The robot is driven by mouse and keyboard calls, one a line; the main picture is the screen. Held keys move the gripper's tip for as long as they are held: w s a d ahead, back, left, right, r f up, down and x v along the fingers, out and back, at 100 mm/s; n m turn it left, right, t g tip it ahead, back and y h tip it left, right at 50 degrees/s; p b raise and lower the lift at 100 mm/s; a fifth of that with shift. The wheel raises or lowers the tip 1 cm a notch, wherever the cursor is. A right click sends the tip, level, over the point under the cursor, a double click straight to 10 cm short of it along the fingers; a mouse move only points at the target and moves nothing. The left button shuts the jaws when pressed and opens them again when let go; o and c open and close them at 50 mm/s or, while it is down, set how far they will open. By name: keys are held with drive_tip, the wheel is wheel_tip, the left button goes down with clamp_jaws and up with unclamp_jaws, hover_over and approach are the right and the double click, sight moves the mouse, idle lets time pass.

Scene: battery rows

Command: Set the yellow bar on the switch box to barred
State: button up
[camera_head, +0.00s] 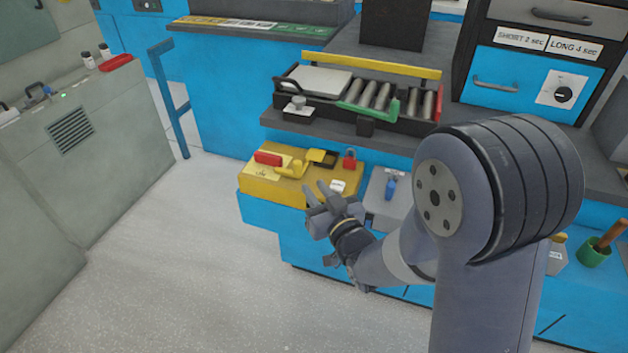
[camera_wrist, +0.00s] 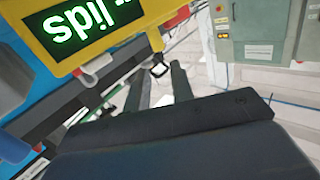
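The yellow switch box (camera_head: 262,189) sits on the blue bench's lower ledge, in the middle of the head view. On its top are a red handle (camera_head: 268,158) at the left and a raised yellow bar (camera_head: 293,167) beside it. A dark piece (camera_head: 322,157) and a red padlock-like part (camera_head: 350,160) stand to the right. The bar's exact position is too small to tell. My gripper (camera_head: 320,193) is at the box's front right corner, apart from the bar. Its fingers (camera_wrist: 160,88) are spread and empty in the wrist view, which does not clearly show the bar.
A tray with rollers (camera_head: 372,96) stands on the shelf above. A grey box with a blue switch (camera_head: 390,184) is right of my gripper. A green cup (camera_head: 593,252) stands far right. The wrist view shows a yellow-framed display (camera_wrist: 62,48). Floor (camera_head: 170,260) at left is clear.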

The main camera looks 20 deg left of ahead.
drive_tip(key=r+m+p, duration=0.1)
drive_tip(key=r+m+g+p, duration=0.1)
drive_tip(key=shift+w+d+r+p, duration=0.1)
drive_tip(key=shift+d+p, duration=0.15)
drive_tip(key=shift+p, duration=0.1)
drive_tip(key=shift+c, duration=1.4)
drive_tip(key=shift+d+r+m+g+p, duration=0.2)
drive_tip(key=shift+r+m+g+p, duration=0.15)
drive_tip(key=shift+m+g+p, duration=0.3)
drive_tip(key=shift+c, duration=0.8)
drive_tip(key=m+p, duration=0.1)
drive_tip(key=d+r+m+g+p, duration=0.1)
drive_tip(key=shift+p, duration=0.4)
clamp_jaws()
drive_tip(key=m+g+h+p, duration=0.2)
drive_tip(key=m+g+p, duration=0.2)
drive_tip(key=m+p, duration=0.4)
approach(300, 168)
drive_tip(key=f, duration=0.1)
drive_tip(key=f+b, duration=0.2)
drive_tip(key=shift+w+a+f+m, duration=0.15)
drive_tip(key=shift+a+f+m, duration=0.1)
drive_tip(key=shift+a+f, duration=0.15)
drive_tip(key=shift+w+a, duration=0.4)
drive_tip(key=shift+a, duration=0.2)
drive_tip(key=shift+w+a, duration=0.35)
drive_tip(key=shift+a, duration=0.2)
drive_tip(key=shift+w+a, duration=0.45)
drive_tip(key=shift+a, duration=0.25)
